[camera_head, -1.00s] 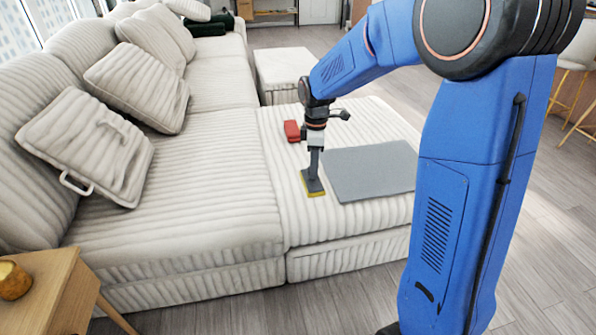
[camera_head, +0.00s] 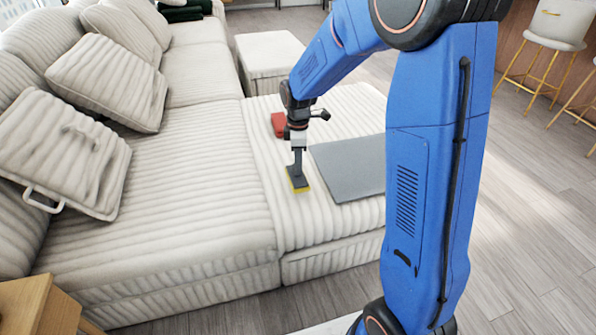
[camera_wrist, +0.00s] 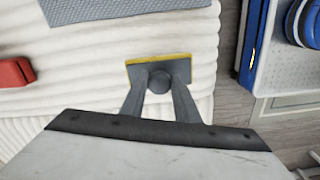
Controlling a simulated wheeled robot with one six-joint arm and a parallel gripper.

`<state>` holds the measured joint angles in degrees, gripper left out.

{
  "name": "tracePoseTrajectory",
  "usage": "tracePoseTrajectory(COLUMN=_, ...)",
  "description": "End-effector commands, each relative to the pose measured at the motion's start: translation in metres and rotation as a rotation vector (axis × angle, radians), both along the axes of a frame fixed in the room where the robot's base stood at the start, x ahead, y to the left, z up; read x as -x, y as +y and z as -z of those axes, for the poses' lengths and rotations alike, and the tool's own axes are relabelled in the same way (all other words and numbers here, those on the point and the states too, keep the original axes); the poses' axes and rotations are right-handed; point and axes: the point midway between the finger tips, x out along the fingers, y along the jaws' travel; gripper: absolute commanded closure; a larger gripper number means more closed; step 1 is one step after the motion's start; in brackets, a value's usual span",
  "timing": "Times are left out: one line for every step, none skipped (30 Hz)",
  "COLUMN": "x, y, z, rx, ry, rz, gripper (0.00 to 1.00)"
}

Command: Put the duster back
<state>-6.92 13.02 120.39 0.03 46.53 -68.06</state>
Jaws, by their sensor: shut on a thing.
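The duster (camera_head: 298,180) has a dark grey head with a yellow edge. It is at the chaise end of the white ribbed sofa, beside the grey mat, and I cannot tell whether it touches the cushion. My gripper (camera_head: 298,152) points down and is shut on the duster's knob-like handle from above. In the wrist view the two fingers of my gripper (camera_wrist: 159,95) close on the round grey knob of the duster (camera_wrist: 140,72), with its yellow rim showing at the far edge.
A grey mat (camera_head: 352,168) lies flat on the chaise, right of the duster. A red object (camera_head: 279,124) lies behind it. A white ottoman (camera_head: 268,55) stands beyond. Loose pillows lean on the sofa back at left. A wooden side table (camera_head: 38,305) is at lower left.

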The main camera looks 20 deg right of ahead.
Motion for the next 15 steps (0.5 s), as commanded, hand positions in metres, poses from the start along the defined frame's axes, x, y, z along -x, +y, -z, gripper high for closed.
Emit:
tracePoseTrajectory(x=0.0, y=0.0, z=0.004, rx=0.001, ry=0.001, rz=0.0, gripper=0.93)
tracePoseTrajectory(x=0.0, y=0.0, z=0.007, rx=0.0, ry=0.002, rz=0.0, gripper=0.93)
tracePoseTrajectory(x=0.001, y=0.0, z=0.012, rx=0.0, ry=0.003, rz=0.0, gripper=0.93)
tracePoseTrajectory(x=0.001, y=0.0, z=0.016, rx=0.0, ry=0.003, rz=0.0, gripper=0.93)
tracePoseTrajectory(x=0.001, y=0.0, z=0.02, rx=0.0, ry=0.003, rz=0.0, gripper=0.93)
tracePoseTrajectory(x=0.001, y=0.0, z=0.026, rx=0.001, ry=0.004, rz=0.0, gripper=0.93)
tracePoseTrajectory(x=0.001, y=0.0, z=0.029, rx=0.001, ry=0.004, rz=0.0, gripper=0.93)
tracePoseTrajectory(x=0.001, y=0.0, z=0.032, rx=0.0, ry=0.003, rz=0.0, gripper=0.93)
tracePoseTrajectory(x=0.001, y=0.0, z=0.034, rx=0.0, ry=0.002, rz=0.0, gripper=0.93)
tracePoseTrajectory(x=0.0, y=0.0, z=0.035, rx=0.001, ry=0.001, rz=0.0, gripper=0.93)
tracePoseTrajectory(x=0.0, y=0.0, z=0.035, rx=0.0, ry=0.001, rz=0.0, gripper=0.93)
tracePoseTrajectory(x=0.0, y=0.0, z=0.035, rx=0.0, ry=0.001, rz=0.0, gripper=0.93)
tracePoseTrajectory(x=0.0, y=0.0, z=0.035, rx=0.0, ry=0.0, rz=0.0, gripper=0.93)
tracePoseTrajectory(x=0.0, y=0.0, z=0.035, rx=0.0, ry=0.001, rz=0.0, gripper=0.93)
tracePoseTrajectory(x=0.0, y=0.0, z=0.035, rx=0.0, ry=0.001, rz=0.0, gripper=0.93)
